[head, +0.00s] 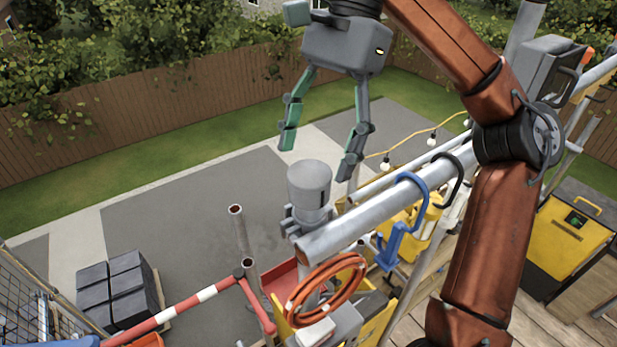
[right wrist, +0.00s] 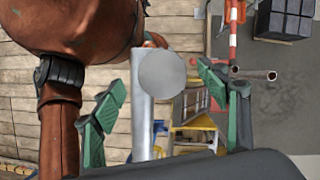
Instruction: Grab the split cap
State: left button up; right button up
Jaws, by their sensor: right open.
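The split cap (head: 310,184) looks like a grey cylinder with a rounded top. It sits upright at the end of a scaffold tube in the head view. My right gripper (head: 317,153) is open and empty above it, pointing down, with its green and grey fingers spread. In the right wrist view, the cap (right wrist: 162,75) appears from above as a round grey disc between the two fingers, and no finger visibly touches it. The cap's underside is hidden. My left gripper does not show.
A scaffold tube (head: 385,205) runs right from the cap, with a blue hook (head: 403,230) on it. An orange cable coil (head: 325,290) hangs below. Two upright pipes (head: 238,225) stand to the left. Dark tile stacks (head: 118,287) lie on the ground.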

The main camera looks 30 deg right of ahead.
aim_at(310, 169)
jog(key=shift+x, duration=2.45)
jog(key=shift+w+d+f, duration=0.1)
jog(key=shift+w+d, duration=0.05)
jog(key=shift+d, duration=0.05)
jog(key=shift+c, duration=0.3)
jog(key=c, duration=1.2)
jog(key=shift+o, duration=0.2)
jog(key=shift+a+r, duration=0.1)
jog(key=shift+r, duration=4.85)
